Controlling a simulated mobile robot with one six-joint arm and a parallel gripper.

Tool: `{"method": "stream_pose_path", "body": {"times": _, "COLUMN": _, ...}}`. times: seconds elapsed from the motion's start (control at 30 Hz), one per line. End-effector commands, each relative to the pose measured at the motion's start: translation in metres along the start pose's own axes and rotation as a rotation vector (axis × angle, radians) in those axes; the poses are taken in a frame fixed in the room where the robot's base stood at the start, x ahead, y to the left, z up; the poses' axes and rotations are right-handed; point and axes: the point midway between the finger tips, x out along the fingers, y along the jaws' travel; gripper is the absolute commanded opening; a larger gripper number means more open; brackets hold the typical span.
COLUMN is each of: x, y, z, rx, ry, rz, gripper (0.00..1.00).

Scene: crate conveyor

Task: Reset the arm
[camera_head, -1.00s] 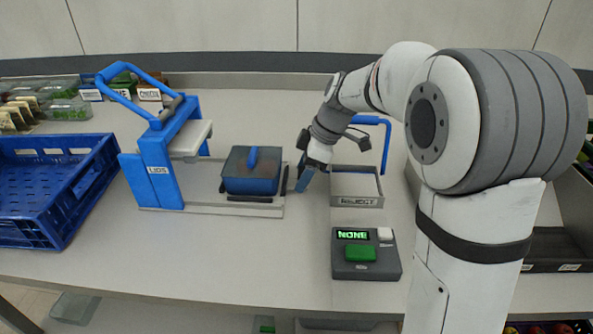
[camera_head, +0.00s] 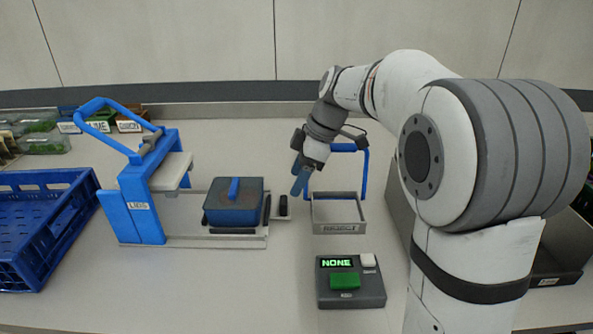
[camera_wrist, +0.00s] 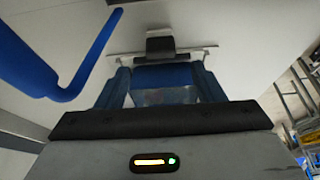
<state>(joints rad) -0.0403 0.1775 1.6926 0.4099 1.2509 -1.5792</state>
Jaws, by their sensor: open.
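My gripper (camera_head: 300,180) is open, with blue fingers pointing down above the bench. It is between the blue lidded box and the reject tray, at the tray's back left. In the wrist view my gripper (camera_wrist: 165,85) shows two blue fingers apart. A dark block (camera_wrist: 160,45) lies beyond the fingertips there. My arm reaches in from the right, bent at the elbow.
The blue lidded box (camera_head: 222,212) sits on the rail of the blue lever press (camera_head: 143,205). The reject tray (camera_head: 338,227) has a blue handle (camera_head: 364,175). A control box (camera_head: 350,293) reads NONE. A blue crate (camera_head: 30,255) stands at left.

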Motion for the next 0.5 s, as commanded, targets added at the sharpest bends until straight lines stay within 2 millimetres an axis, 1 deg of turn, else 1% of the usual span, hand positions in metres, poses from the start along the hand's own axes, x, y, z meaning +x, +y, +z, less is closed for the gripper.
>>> {"method": "stream_pose_path", "body": {"times": 0.07, "x": -0.004, "y": -0.004, "z": 0.001, "rx": 0.024, "ry": -0.006, "rz": 0.005, "gripper": 0.62}}
{"method": "stream_pose_path", "body": {"times": 0.17, "x": -0.015, "y": -0.018, "z": 0.005, "rx": 0.112, "ry": -0.029, "rz": 0.02, "gripper": 0.62}}
{"method": "stream_pose_path", "body": {"times": 0.27, "x": -0.029, "y": -0.042, "z": 0.013, "rx": 0.264, "ry": -0.066, "rz": 0.051, "gripper": 0.62}}
{"method": "stream_pose_path", "body": {"times": 0.4, "x": -0.046, "y": -0.081, "z": 0.029, "rx": 0.517, "ry": -0.116, "rz": 0.114, "gripper": 0.62}}
{"method": "stream_pose_path", "body": {"times": 0.5, "x": -0.054, "y": -0.109, "z": 0.042, "rx": 0.693, "ry": -0.142, "rz": 0.168, "gripper": 0.62}}
